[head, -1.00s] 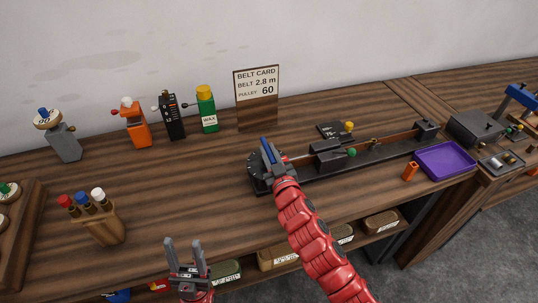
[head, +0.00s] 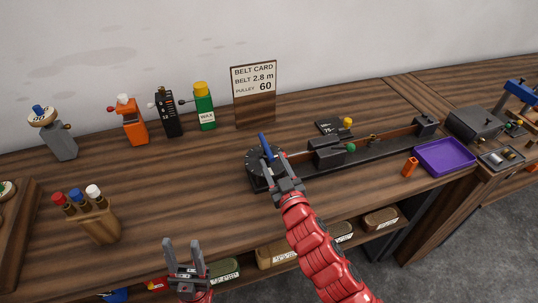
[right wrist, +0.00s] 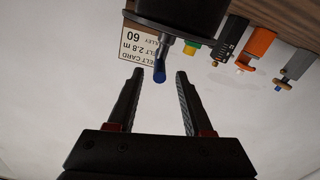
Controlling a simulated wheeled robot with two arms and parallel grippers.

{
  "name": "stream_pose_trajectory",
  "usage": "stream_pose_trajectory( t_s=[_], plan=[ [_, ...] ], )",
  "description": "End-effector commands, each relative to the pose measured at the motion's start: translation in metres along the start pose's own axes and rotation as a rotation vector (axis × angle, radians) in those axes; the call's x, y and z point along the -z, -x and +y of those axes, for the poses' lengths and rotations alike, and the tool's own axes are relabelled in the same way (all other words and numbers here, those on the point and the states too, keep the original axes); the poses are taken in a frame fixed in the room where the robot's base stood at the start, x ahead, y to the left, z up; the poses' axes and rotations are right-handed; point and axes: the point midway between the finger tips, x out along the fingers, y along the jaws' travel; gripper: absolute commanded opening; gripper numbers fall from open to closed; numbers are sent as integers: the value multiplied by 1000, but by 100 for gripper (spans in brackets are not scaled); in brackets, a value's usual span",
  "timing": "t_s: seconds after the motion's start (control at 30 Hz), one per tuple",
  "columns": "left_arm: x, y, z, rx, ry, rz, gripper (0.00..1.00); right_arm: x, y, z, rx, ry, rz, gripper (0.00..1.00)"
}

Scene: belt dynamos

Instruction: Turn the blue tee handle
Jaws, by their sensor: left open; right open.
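The blue tee handle (head: 264,145) stands up at the left end of the black belt fixture, over a round black dial (head: 253,169). My right gripper (head: 280,177) is open just in front of it, on the near side. In the right wrist view the blue handle (right wrist: 160,70) shows end-on between and just beyond the open fingertips (right wrist: 159,74), with a gap on both sides. The fingers do not appear to touch it. My left gripper (head: 186,243) is open and empty near the table's front edge.
The black fixture's rail (head: 385,145) runs right from the dial. A belt card (head: 253,95) stands behind. A purple tray (head: 445,156) and an orange block (head: 411,167) lie at right. The middle left tabletop is clear.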

Motion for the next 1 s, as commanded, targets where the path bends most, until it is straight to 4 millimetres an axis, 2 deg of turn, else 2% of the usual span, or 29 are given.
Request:
stream_pose_trajectory(
  t_s=[0.03,0.23,0.3,0.4,0.5,0.67,1.0],
  plan=[
    [-1,5,0,0,0,0,50,-5,12,1,-3,1,-4,51],
    [-2,13,1,0,0,0,50,-3,57,0,-2,0,-1,51],
    [0,-1,0,0,0,0,50,1,70,2,-2,-1,-10,51],
    [2,-9,0,0,0,0,50,3,87,2,-3,-1,-7,51],
    [3,-19,-1,0,0,0,50,3,98,1,-1,-3,-7,51],
    [4,-25,-1,0,0,0,50,1,108,0,0,1,-5,51],
    [4,-25,-1,0,0,0,50,-1,111,0,-1,2,-2,51]
  ],
)
